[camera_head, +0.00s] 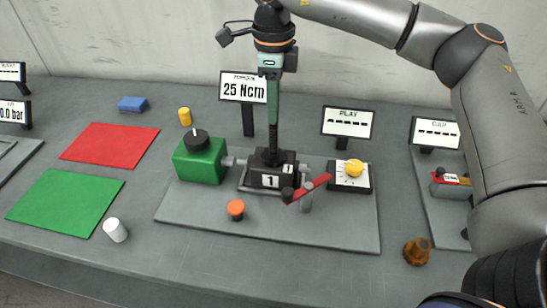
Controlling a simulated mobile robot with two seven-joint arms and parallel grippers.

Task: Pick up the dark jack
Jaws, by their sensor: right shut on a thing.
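The dark jack (262,178) is a black block with a white label reading 1. It sits on the grey base plate (310,232), between a green box (200,160) with a black knob and a red lever (312,186). My right gripper (271,152) points straight down from above and is shut on the top of the dark jack. Its fingers hide part of the jack's top. I cannot see a gap between the jack and its mount. My left gripper is not in view.
A display (243,87) reading 25 Ncm stands just behind my right gripper. An orange knob (236,209) and a yellow knob (354,168) are near. A red mat (108,143) and a green mat (65,202) lie bare at left. A brown piece (417,251) stands at right.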

